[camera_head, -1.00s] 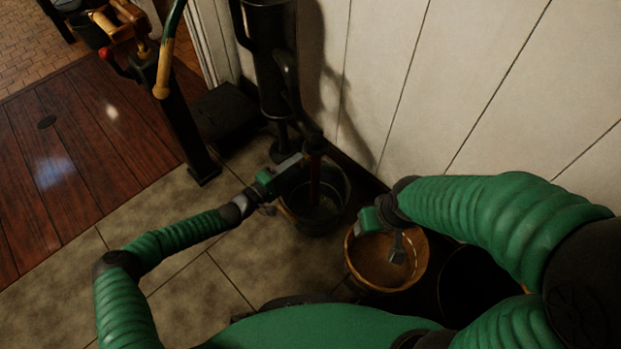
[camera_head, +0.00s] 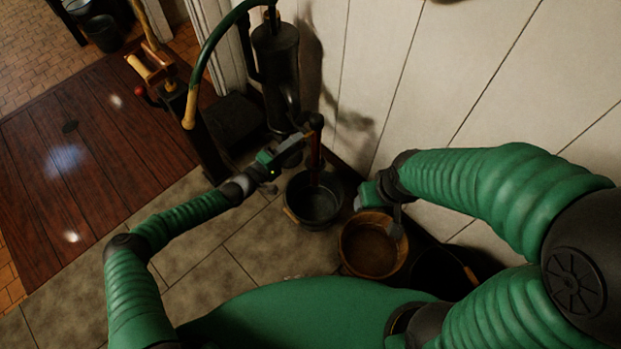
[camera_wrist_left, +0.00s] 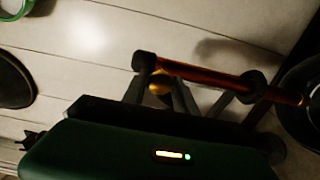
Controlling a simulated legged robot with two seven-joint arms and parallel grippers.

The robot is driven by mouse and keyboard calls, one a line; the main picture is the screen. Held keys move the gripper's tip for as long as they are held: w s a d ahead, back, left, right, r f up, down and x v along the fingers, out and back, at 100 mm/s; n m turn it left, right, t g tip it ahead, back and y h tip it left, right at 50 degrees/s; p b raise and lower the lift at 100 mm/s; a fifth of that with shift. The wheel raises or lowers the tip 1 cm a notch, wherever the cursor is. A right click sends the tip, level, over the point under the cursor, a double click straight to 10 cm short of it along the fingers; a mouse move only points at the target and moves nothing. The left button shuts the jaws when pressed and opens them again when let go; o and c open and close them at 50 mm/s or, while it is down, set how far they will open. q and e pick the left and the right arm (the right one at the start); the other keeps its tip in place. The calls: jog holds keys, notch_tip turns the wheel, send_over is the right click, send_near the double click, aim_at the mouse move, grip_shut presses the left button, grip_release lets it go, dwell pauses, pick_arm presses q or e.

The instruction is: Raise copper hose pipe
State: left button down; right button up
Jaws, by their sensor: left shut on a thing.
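The copper hose pipe (camera_head: 315,160) is a reddish upright tube with a dark top. It stands over the dark metal bucket (camera_head: 294,199), and its lower end shows against the bucket's opening. I cannot tell whether that end is inside. My left gripper (camera_head: 304,141) is shut on the pipe near its upper part. In the left wrist view the copper pipe (camera_wrist_left: 210,77) runs across the fingers, with a dark cap at one end and a dark collar. My right gripper (camera_head: 400,222) hangs over the wooden bucket's rim, its jaw opening unclear.
The wooden bucket (camera_head: 347,262) stands right of the metal one, with another dark bucket (camera_head: 440,268) beyond it. A black pump cylinder (camera_head: 276,70) and a green hose (camera_head: 213,42) stand behind. The white plank wall (camera_head: 480,90) closes the right side. Tiled floor (camera_head: 250,245) is clear at left.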

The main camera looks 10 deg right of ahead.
pick_arm(q)
notch_tip(320, 180, up, 12)
jog(key=p, duration=1)
jog(key=shift+r, duration=0.25)
jog(key=c, duration=1.2)
grip_release()
jog(key=shift+w+a, duration=0.1)
jog(key=shift+c, duration=0.2)
jog(key=o, duration=0.4)
jog(key=shift+f, duration=0.15)
jog(key=shift+o, duration=0.2)
jog(key=p+v, duration=0.5)
jog(key=v, duration=0.6)
